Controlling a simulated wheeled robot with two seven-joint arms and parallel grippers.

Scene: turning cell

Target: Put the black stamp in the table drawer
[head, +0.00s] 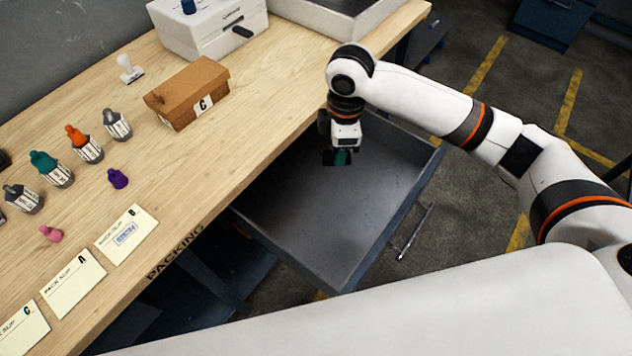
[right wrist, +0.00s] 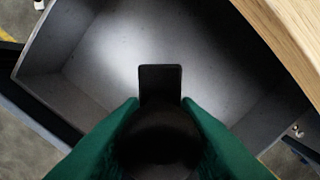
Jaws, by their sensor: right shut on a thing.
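The table drawer (head: 335,205) is pulled out from under the wooden table, and its grey floor looks empty. My right gripper (head: 338,158) is over the back part of the open drawer. In the right wrist view, its green fingers are shut on the black stamp (right wrist: 160,85), seen from above with a round dark knob and a rectangular base. The drawer's inside (right wrist: 130,40) shows below the stamp. The stamp is mostly hidden by the gripper in the head view. My left gripper is not in view.
On the table (head: 200,190) stand a cardboard box (head: 187,93), a white stamp (head: 130,69), several ink bottles (head: 88,146), a purple stamp (head: 118,179), a pink stamp (head: 50,233) and paper cards (head: 127,234). A white machine (head: 210,25) stands at the back. The drawer handle (head: 414,233) faces the floor aisle.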

